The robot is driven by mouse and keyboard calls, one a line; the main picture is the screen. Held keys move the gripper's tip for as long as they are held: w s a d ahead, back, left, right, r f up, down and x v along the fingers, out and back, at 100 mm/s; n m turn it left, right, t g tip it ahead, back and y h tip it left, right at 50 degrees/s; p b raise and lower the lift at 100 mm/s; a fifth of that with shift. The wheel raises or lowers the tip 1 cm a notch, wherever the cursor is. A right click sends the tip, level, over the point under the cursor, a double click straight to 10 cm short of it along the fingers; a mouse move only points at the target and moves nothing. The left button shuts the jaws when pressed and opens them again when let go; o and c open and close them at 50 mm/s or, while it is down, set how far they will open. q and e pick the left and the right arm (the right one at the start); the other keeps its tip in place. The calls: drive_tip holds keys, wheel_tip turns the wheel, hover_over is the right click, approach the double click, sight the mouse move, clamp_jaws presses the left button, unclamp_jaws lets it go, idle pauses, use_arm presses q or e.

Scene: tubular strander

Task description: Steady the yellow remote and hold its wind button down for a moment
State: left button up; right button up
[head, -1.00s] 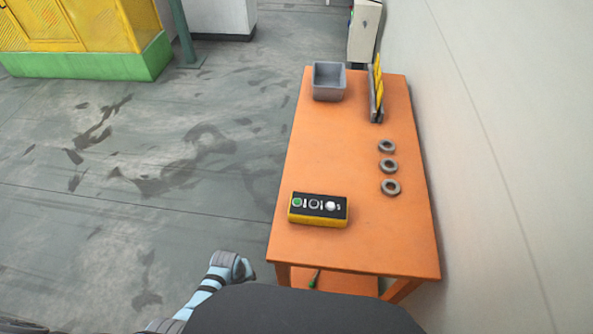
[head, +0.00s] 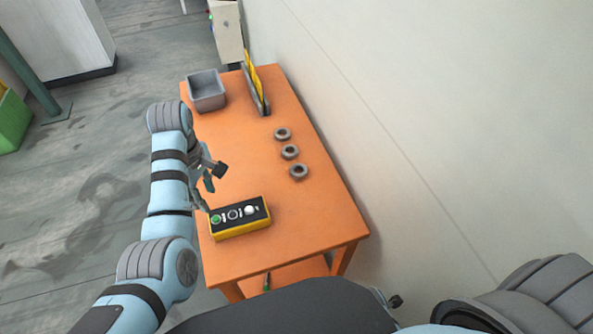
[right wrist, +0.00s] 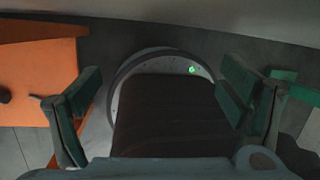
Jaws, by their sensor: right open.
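The yellow remote (head: 239,232) lies on the near left part of the orange table (head: 300,213) in the head view. Its black top carries a green button, a dark ringed button and a white button. Which one is the wind button, I cannot read. My left gripper (head: 211,182) is just behind the remote's left end, apart from its top as far as I can see. Its fingers are partly hidden by my own arm, so their opening is unclear. My right gripper (right wrist: 160,85) is open and empty in the right wrist view, away from the remote.
Three grey rings (head: 290,152) lie in a row on the table's right side. A grey bin (head: 206,91) and a rack with yellow plates (head: 254,88) stand at the far end. A wall (head: 420,120) runs along the right. The table's middle is clear.

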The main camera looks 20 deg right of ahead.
wheel_tip(320, 180, up, 5)
drive_tip(key=w+n, duration=0.1)
drive_tip(key=n, duration=0.3)
wheel_tip(320, 180, up, 27)
drive_tip(key=m+t+y, duration=0.2)
drive_tip(key=m+y, duration=0.1)
drive_tip(key=m, duration=0.2)
hover_over(262, 207)
wheel_tip(262, 207, down, 14)
drive_tip(key=shift+r, duration=0.2)
drive_tip(key=shift+c, duration=0.6)
